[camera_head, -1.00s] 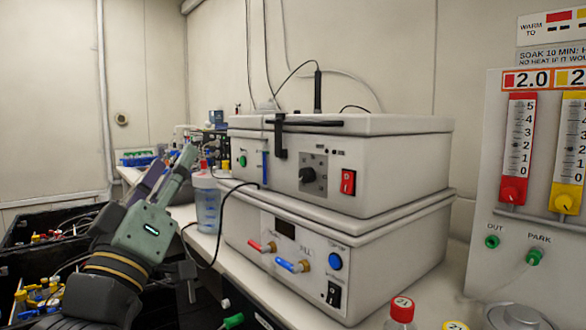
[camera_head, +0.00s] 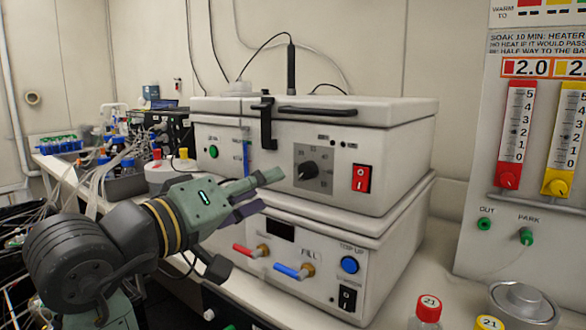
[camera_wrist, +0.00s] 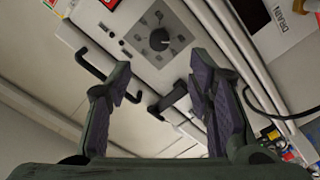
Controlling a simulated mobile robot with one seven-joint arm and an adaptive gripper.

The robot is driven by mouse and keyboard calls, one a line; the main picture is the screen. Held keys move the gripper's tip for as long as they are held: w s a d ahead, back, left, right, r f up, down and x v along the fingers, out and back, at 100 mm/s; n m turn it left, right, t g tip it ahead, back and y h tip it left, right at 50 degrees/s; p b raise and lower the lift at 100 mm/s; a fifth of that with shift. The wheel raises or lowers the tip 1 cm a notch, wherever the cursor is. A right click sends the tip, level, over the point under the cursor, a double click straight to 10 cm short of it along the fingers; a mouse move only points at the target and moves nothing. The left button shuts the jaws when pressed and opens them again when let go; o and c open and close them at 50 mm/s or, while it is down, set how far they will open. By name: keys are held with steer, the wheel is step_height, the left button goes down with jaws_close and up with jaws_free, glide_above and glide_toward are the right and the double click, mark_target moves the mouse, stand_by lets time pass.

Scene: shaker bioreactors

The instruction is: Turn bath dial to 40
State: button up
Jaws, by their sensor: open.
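The bath dial (camera_head: 307,171) is a black knob on a grey square scale plate on the front of the upper white unit. It also shows in the wrist view (camera_wrist: 159,39), past the fingertips and near the top. My gripper (camera_head: 262,190) is open and empty, to the left of the dial and slightly lower, apart from it. In the wrist view my gripper's two fingers (camera_wrist: 165,85) stand well apart with the dial plate beyond them. The scale numbers are too small to read surely.
A red switch (camera_head: 361,178) sits right of the dial, and a black latch (camera_head: 267,122) hangs from the lid above left. The lower unit has red (camera_head: 246,250) and blue (camera_head: 290,271) taps jutting out. Capped bottles (camera_head: 427,312) stand at front right.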

mark_target(305, 172)
steer(key=p+x, duration=0.2)
steer(key=x, duration=0.9)
steer(key=shift+s+p, duration=0.1)
steer(key=shift+p, duration=0.25)
jaws_close()
